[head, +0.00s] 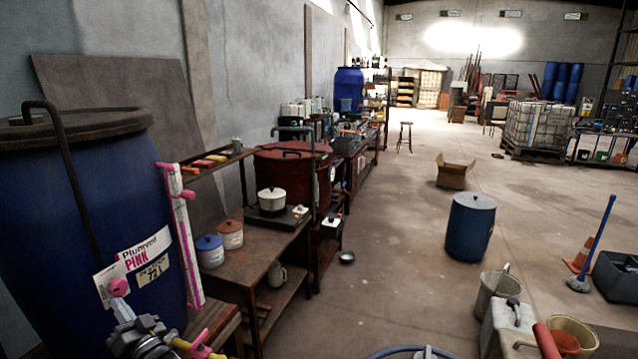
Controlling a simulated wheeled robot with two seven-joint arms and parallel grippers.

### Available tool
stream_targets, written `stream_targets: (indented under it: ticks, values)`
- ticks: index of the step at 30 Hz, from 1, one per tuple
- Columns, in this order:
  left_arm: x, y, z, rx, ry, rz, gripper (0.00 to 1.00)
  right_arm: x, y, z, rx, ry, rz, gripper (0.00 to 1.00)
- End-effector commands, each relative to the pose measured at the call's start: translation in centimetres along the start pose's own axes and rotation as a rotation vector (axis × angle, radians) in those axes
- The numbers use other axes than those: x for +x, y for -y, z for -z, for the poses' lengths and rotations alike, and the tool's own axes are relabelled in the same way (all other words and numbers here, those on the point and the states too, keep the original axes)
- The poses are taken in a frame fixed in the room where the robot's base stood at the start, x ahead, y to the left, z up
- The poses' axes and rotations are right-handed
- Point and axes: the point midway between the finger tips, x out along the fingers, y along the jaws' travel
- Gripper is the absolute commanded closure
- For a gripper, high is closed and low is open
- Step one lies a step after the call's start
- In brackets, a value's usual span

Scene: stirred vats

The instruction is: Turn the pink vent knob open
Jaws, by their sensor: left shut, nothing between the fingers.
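The pink vent knob (118,287) is a small round knob at the lower left, in front of the large blue vat (60,230). It shows against the vat's white label, which reads "PINK". My left gripper (123,311) is at the lower left, just below the knob. Its fingers are shut with nothing between them. I cannot tell whether the fingertips touch the knob. A second pink handle (203,348) shows low down to the right of the gripper. My right gripper is not in view.
A pink-and-white upright gauge (183,235) stands beside the vat. A workbench (255,262) with blue and brown lidded pots is right of it. A dark red vat (290,170) stands behind. The floor to the right has a blue drum (470,230) and open room.

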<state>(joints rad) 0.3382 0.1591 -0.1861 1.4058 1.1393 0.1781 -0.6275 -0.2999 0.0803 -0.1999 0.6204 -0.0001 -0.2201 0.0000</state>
Motion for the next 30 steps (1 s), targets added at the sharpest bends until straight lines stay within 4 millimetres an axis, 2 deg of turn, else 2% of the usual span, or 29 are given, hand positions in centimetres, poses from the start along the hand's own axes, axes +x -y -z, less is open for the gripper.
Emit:
stream_targets:
  ticks: [9,24,30]
  values:
    - [0.0,-1.0,0.1,-0.002,-0.001,0.000,1.00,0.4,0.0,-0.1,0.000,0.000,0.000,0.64]
    - [-0.4,-1.1,-0.6,-0.001,0.001,0.000,1.00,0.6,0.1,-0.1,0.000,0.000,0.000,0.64]
    - [-2.0,-1.1,0.5,-0.002,0.001,-0.004,1.00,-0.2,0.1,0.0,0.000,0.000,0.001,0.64]
